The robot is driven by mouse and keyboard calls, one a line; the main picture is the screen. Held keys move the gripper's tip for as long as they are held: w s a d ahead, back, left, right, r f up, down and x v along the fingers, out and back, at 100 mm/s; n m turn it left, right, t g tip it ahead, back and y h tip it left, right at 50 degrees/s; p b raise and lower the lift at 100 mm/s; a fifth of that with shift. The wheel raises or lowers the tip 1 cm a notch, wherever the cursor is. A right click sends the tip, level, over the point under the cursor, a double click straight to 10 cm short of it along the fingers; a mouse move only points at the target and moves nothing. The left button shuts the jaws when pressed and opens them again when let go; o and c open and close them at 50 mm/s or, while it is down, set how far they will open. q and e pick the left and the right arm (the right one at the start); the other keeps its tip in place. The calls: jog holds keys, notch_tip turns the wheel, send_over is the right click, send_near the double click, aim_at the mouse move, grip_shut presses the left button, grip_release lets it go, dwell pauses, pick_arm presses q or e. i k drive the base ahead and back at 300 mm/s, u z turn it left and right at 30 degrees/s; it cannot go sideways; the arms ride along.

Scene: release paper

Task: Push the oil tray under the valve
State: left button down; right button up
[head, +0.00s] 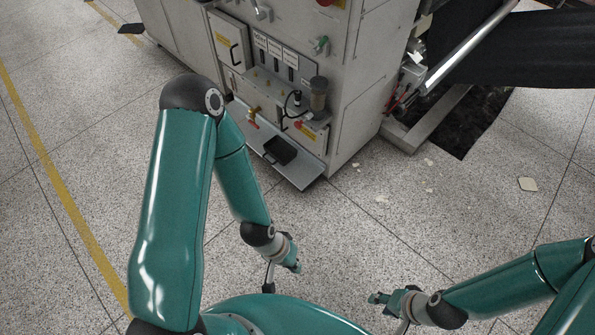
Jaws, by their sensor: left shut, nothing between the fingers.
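The oil tray (280,150), a small black open tray, lies on a grey ledge at the foot of the machine. The valve (252,117), a brass fitting with a red part, sticks out from the machine front, up and to the left of the tray. My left gripper (296,267) is shut and empty, in front of the ledge and well apart from the tray. My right gripper (376,298) is further right, away from the machine; its fingers are too small to tell open from shut. Neither gripper touches the tray or valve.
The ledge (304,177) juts out along the machine's base. A cylindrical container (319,93) and a black hose sit above its right part. Pale paper scraps (528,184) lie on the floor at right. The speckled floor between my grippers and the machine is clear.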

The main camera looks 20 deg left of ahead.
aim_at(277, 148)
jog(key=u, duration=0.15)
jog(key=i, duration=0.95)
jog(key=z, duration=0.05)
